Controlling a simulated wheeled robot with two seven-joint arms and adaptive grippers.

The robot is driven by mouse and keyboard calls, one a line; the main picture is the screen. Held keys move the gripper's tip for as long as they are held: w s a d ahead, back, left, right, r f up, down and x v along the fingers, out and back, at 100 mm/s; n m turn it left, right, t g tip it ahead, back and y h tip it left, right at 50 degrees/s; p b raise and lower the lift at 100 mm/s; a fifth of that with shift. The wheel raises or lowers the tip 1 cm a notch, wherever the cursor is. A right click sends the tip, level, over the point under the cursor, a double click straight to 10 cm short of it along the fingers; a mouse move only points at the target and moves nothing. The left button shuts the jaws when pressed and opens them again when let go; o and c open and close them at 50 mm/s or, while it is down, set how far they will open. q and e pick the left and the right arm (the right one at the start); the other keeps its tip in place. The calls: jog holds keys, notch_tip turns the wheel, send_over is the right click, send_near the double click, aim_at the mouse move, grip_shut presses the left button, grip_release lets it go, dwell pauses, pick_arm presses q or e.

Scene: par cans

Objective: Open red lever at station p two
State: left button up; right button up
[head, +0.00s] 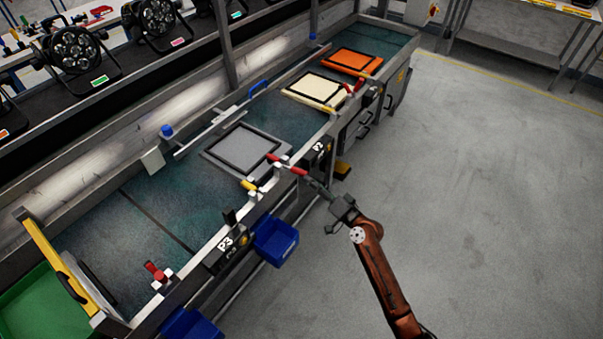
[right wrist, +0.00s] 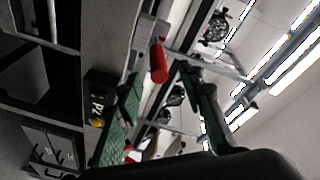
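The red lever (head: 297,170) at station P2 sits on the conveyor's front rail, beside the black P2 box (head: 318,148). In the right wrist view the red lever handle (right wrist: 158,62) hangs near the top middle, with the P2 box (right wrist: 98,104) to its left. My right gripper (head: 322,190) is just in front of the lever, close to its near end. My left gripper is not in view.
A grey framed panel (head: 243,148) lies on the belt behind the lever. Cream (head: 315,88) and orange (head: 352,60) panels lie farther along. The P3 box (head: 226,245), another red lever (head: 156,271) and a blue bin (head: 275,241) are nearer. The floor at right is clear.

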aim_at(301, 172)
jog(key=b+x, duration=0.1)
jog(key=x, duration=0.5)
jog(key=shift+w+a+f, duration=0.1)
jog(key=shift+w+a, duration=0.1)
jog(key=shift+w, duration=0.15)
grip_shut()
dwell(0.4)
